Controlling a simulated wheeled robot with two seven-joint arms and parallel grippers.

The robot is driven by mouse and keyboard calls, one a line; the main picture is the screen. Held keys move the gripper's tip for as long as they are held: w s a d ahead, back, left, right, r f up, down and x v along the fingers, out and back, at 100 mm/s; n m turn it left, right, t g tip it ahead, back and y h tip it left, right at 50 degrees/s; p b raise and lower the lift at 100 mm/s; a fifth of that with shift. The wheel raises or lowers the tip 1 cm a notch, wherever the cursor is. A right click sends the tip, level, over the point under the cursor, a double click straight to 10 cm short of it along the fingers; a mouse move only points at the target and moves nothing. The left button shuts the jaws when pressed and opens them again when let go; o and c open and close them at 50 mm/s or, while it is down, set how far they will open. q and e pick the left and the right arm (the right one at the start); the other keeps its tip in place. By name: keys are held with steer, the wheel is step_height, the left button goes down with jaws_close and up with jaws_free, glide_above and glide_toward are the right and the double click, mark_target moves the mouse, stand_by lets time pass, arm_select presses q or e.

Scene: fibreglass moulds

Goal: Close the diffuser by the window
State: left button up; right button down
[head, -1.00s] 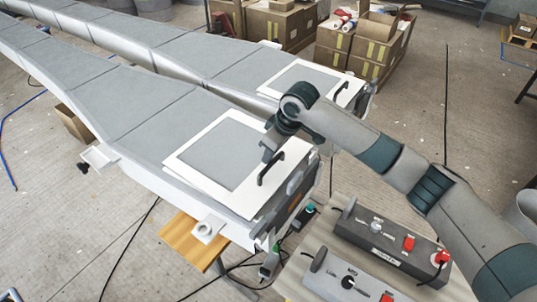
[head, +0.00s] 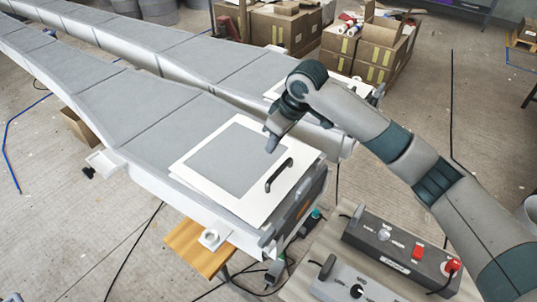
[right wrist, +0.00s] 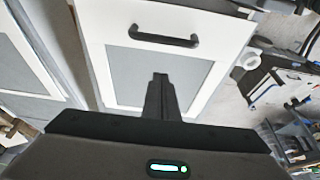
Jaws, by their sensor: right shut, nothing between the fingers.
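The nearer diffuser panel (head: 237,158), a grey sheet in a white frame, lies over the end of the nearer long grey duct-like body. Its black handle (head: 279,175) is near the right edge; it also shows in the right wrist view (right wrist: 163,38). Whether the panel is fully seated I cannot tell. A second, similar panel (head: 275,88) on the farther body is partly hidden by my right arm. No window shows, so which one is by it is unclear. My right gripper (head: 271,149) is shut and empty, over the nearer panel, apart from the handle. My left gripper is not seen.
Control boxes with red switches (head: 397,247) stand on a table at the lower right. Cardboard boxes (head: 275,28) are stacked behind. A wooden support (head: 195,249) sticks out below the nearer body. Cables lie on the floor, and open floor shows at the left.

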steer(key=shift+b+v, duration=0.6)
steer(key=shift+v, duration=1.55)
steer(key=shift+w+a, duration=0.1)
steer(key=shift+a, duration=0.05)
